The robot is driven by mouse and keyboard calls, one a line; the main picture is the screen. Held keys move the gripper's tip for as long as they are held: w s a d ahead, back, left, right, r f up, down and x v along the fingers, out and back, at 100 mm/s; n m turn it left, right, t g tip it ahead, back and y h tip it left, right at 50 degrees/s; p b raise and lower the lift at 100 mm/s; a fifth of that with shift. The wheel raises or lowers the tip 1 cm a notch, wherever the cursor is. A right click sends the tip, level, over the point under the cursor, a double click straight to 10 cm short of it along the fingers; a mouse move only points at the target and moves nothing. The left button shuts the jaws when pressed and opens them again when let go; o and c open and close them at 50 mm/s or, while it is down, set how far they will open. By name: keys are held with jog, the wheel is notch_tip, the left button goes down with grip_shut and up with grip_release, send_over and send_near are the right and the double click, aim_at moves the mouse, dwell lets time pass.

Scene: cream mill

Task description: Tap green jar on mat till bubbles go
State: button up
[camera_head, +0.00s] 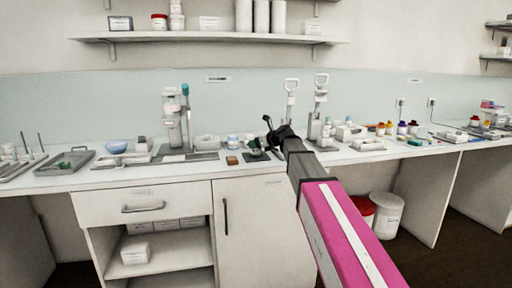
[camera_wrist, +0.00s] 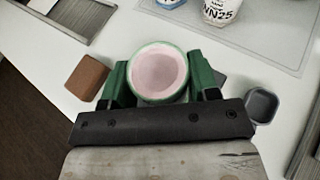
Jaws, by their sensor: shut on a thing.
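The green jar (camera_wrist: 160,96) is open at the top, with a green rim and smooth pale pink cream inside. My gripper (camera_wrist: 160,78) is shut on it, a green-faced finger on each side. I cannot make out bubbles in the cream. In the head view the jar (camera_head: 254,144) shows small and green at the counter's front, partly behind my gripper (camera_head: 259,147). A dark mat (camera_head: 256,157) lies under it. I cannot tell whether the jar touches the mat.
A brown block (camera_wrist: 87,77) lies left of the jar and a small dark grey dish (camera_wrist: 261,105) to its right. Labelled tubs (camera_wrist: 220,11) stand behind on a pale sheet (camera_wrist: 262,40). A tray (camera_wrist: 72,18) lies at the far left.

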jog(key=shift+f, duration=0.65)
jog(key=shift+r, duration=0.1)
jog(key=shift+c, duration=0.5)
jog(key=shift+r, duration=1.35)
jog(key=shift+f, duration=1.45)
jog(key=shift+r, duration=0.1)
jog(key=o, duration=1.2)
